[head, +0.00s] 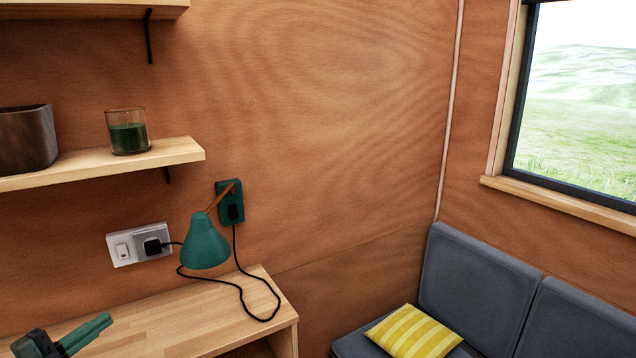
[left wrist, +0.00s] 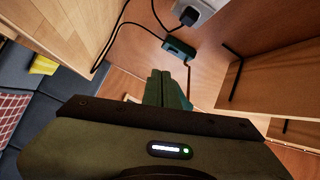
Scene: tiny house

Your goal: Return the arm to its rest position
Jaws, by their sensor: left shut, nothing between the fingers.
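My left gripper (head: 100,324) is at the bottom left of the head view, with its green fingers together and nothing between them. It is over the left part of the wooden desk (head: 160,330), apart from the wall lamp. In the left wrist view the closed fingers (left wrist: 164,88) point away from the camera. My right gripper is in neither view.
A green wall lamp (head: 205,245) with a black cord hangs above the desk. A wooden shelf (head: 175,152) holds a candle glass (head: 128,132) and a dark pot (head: 27,138). A grey sofa (head: 470,285) with a yellow cushion (head: 414,332) is at right.

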